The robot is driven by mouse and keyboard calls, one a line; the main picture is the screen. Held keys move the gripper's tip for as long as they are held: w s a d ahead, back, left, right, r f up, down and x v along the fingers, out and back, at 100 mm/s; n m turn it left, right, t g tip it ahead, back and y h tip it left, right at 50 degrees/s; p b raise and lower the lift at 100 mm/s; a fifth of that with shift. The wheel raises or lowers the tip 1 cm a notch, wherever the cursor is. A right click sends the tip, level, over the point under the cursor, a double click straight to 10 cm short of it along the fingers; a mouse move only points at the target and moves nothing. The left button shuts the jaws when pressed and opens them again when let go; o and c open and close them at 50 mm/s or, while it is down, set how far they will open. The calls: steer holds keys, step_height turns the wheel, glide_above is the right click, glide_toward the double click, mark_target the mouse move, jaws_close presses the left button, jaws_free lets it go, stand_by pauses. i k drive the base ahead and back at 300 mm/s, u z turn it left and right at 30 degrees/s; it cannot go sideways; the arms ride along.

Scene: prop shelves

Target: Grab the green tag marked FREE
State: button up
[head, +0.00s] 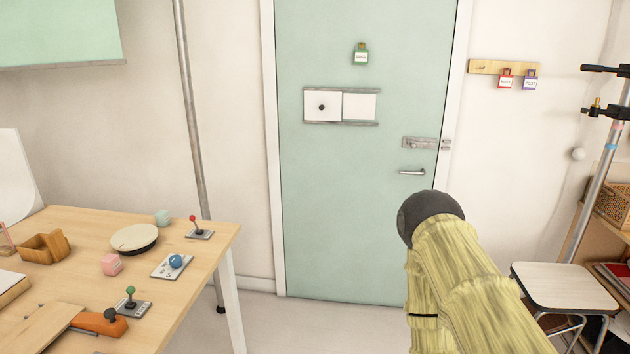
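The green tag (360,54) with a white label hangs on the upper middle of the pale green door (400,240). The small lettering looks like FREE. My arm, in a shaggy yellow cover with a dark rounded joint, rises from the lower right in front of the door. My gripper does not show in this view. No part of my arm touches the tag, which hangs well above the dark joint.
A red tag (506,79) and a purple tag (530,80) hang from a wooden rack (478,67) right of the door. A sliding panel (322,106), latch (419,143) and handle (412,172) are on the door. A cluttered table (205,238) stands left; a stool (563,287) stands right.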

mark_target(361, 57)
steer(key=z, duration=0.2)
steer(key=i, duration=1)
steer(key=u, duration=0.65)
steer(key=i, duration=1.6)
steer(key=z, duration=0.2)
